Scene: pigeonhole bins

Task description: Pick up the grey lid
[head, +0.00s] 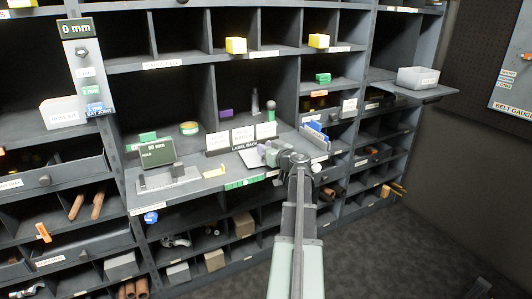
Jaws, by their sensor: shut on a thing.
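A flat light grey piece, which looks like the grey lid (251,159), is at the fingers of my gripper (262,149) in the head view. It is just above or on the shelf ledge in front of the label rack; I cannot tell whether it touches the ledge. My gripper reaches in from the lower right and is shut on this piece. The fingers are small, and the gripper and wrist hide the piece's right side.
The label rack (230,142) with white cards stands close behind my gripper. A green-faced gauge stand (158,152) is on the ledge to the left. Blue cards (315,132) stand to the right. A white bin (417,77) sits on the right shelf. Pigeonhole dividers surround the ledge.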

